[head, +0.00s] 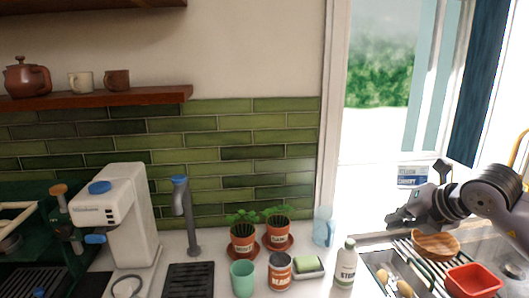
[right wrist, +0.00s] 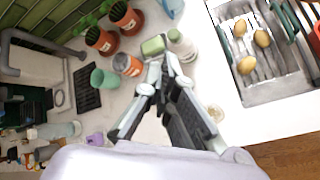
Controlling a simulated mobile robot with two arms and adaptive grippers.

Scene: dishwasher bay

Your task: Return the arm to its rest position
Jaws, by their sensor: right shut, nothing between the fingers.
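My right arm comes in from the right edge in the head view. Its gripper (head: 402,218) points left above the back of the sink and drying rack area. In the right wrist view the right gripper (right wrist: 166,66) has its fingers together with nothing between them. The fingertips appear in front of the counter near the sponge and the white bottle; I cannot tell the exact height. My left gripper is in neither view.
Below the arm are a wooden bowl (head: 436,246), a red container (head: 474,280) and a metal rack (right wrist: 284,88) with yellowish round items. A white bottle (head: 346,264), sponge (head: 309,263), can (head: 280,272), mint cup (head: 243,278) and potted plants (head: 243,237) crowd the counter.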

